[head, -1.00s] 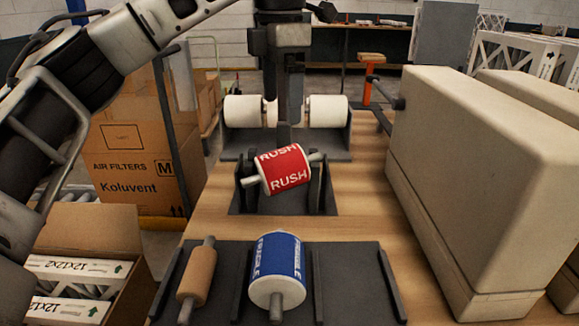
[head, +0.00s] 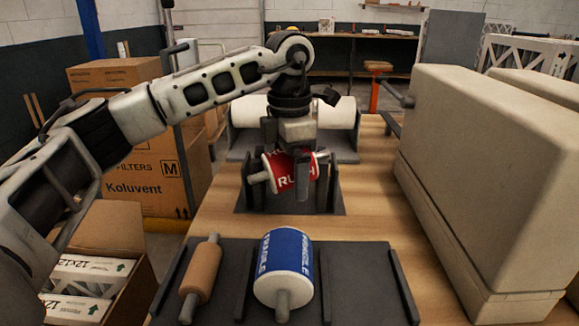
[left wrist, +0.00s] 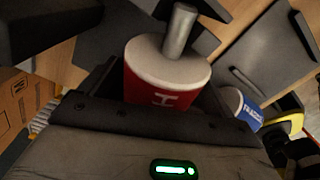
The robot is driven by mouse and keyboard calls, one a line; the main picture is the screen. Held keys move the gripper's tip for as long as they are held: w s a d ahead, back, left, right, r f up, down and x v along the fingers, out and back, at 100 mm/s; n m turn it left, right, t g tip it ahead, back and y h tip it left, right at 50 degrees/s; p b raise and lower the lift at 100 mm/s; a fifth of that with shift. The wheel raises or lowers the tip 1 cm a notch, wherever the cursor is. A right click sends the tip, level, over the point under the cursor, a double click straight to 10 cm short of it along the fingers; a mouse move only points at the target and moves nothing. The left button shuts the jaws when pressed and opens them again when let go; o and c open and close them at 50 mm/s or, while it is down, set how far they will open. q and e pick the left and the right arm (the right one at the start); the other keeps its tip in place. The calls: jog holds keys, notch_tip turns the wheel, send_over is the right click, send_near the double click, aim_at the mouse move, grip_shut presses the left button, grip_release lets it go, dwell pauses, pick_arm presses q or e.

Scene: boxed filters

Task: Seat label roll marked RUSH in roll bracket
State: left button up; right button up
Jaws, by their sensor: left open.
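The label roll marked RUSH (head: 284,176) is red with white ends and a grey spindle. In the head view it lies across the dark roll bracket (head: 329,190), tilted, with its left spindle end lower than its right. My left gripper (head: 287,163) is over it from above, jaws open, with a finger in front hiding part of the label. The left wrist view shows the roll's white end and spindle (left wrist: 178,32) close up between the spread fingers. Whether the spindle rests fully in the bracket's slots is hard to tell.
A blue FRAGILE roll (head: 285,265) and a bare tan roll (head: 201,274) lie on a dark tray (head: 360,285) in front. A stand with white rolls (head: 335,112) is behind the bracket. A large beige case (head: 480,170) bounds the right side. Cartons (head: 140,180) stand left.

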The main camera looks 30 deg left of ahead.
pick_arm(q)
jog(key=c, duration=1.3)
